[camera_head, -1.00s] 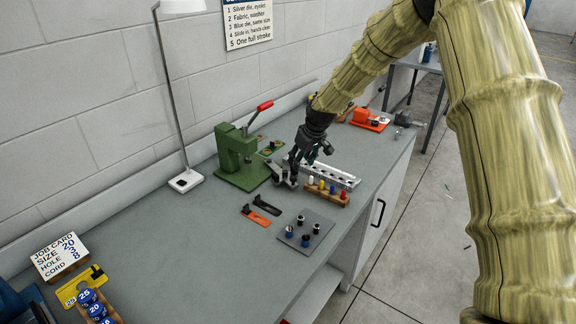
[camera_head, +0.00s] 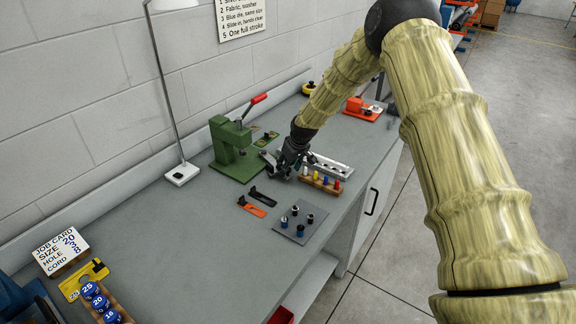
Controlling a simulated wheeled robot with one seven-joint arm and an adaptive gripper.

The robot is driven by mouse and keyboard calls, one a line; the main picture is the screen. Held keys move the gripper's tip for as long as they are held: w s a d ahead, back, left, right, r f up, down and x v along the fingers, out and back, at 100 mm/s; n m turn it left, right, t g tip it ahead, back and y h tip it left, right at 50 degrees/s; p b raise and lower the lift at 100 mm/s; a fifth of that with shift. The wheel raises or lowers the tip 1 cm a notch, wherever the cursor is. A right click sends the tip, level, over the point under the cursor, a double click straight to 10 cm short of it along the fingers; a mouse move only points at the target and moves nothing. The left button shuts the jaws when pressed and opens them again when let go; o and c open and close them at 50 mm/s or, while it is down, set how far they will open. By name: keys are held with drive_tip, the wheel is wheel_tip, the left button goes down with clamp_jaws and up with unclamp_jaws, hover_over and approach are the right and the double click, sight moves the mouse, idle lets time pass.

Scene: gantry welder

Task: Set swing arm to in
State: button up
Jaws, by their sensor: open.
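A green press (camera_head: 225,150) with a red-tipped lever (camera_head: 259,99) stands on the grey bench against the wall. My gripper (camera_head: 276,171) is open, low over the bench just right of the press base. A light grey piece (camera_head: 267,160) shows between the press and my gripper. It may be the swing arm, but it is too small and too covered by my fingers to tell. I cannot tell whether my fingers touch it or which way the swing arm stands.
Right of my gripper are a silver rail (camera_head: 332,165) and a wooden rack (camera_head: 322,183) of coloured pegs. In front lie black and orange tools (camera_head: 252,209) and a grey plate (camera_head: 290,231) with small dies. A lamp base (camera_head: 181,174) stands left. The bench's left middle is clear.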

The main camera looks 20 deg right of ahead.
drive_tip(key=shift+w, duration=0.1)
drive_tip(key=shift+s+r, duration=0.7)
drive_tip(key=shift+s, duration=0.35)
drive_tip(key=shift+w+f, duration=0.75)
drive_tip(key=shift+f, duration=0.05)
drive_tip(key=c, duration=1)
drive_tip(key=shift+r, duration=0.2)
clamp_jaws()
